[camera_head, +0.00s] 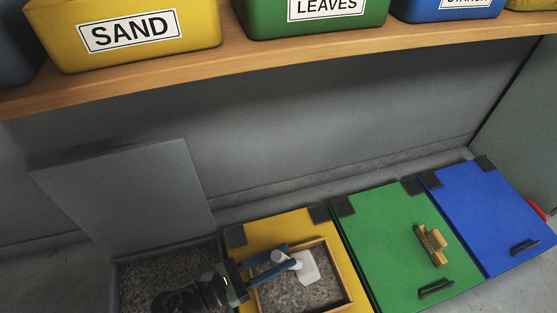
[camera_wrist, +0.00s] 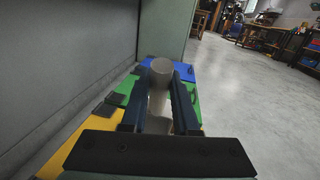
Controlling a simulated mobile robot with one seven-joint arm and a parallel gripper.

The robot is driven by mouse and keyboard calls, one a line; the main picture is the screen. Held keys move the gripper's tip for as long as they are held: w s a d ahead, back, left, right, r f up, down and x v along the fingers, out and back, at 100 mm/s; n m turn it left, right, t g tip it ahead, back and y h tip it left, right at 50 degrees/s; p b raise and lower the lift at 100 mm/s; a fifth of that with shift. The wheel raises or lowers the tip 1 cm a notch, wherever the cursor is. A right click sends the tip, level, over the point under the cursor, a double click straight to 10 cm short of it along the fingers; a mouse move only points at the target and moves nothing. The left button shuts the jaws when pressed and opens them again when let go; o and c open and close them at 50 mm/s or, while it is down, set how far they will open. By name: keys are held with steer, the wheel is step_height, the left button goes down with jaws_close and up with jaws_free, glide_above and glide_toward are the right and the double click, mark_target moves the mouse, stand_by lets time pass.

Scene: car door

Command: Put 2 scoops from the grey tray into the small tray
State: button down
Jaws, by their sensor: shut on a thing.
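My gripper (camera_head: 281,258) is shut on the handle of a white scoop (camera_head: 308,267). The scoop's pale handle (camera_wrist: 160,70) shows between the dark fingers in the wrist view. The scoop's head is over the small wooden-rimmed tray (camera_head: 346,278); I cannot tell whether it touches the contents. The small tray sits on the yellow lid and holds grey-brown grains (camera_head: 318,291). The grey tray (camera_head: 116,292) is at the lower left with its lid (camera_head: 130,200) raised; it holds similar grains (camera_head: 165,276). My arm hides part of it. No load is clearly visible on the scoop.
A green lid (camera_head: 385,235) with a wooden brush-like object (camera_head: 432,245) and a blue lid (camera_head: 495,215) lie to the right. A shelf (camera_head: 270,55) with labelled bins, including a yellow SAND bin (camera_head: 130,55), runs above. The grey wall (camera_head: 320,130) stands behind the lids.

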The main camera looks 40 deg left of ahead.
step_height(320, 180, up, 2)
steer(key=shift+r+p, duration=0.2)
steer(key=shift+p, duration=0.7)
steer(key=shift+f, duration=0.1)
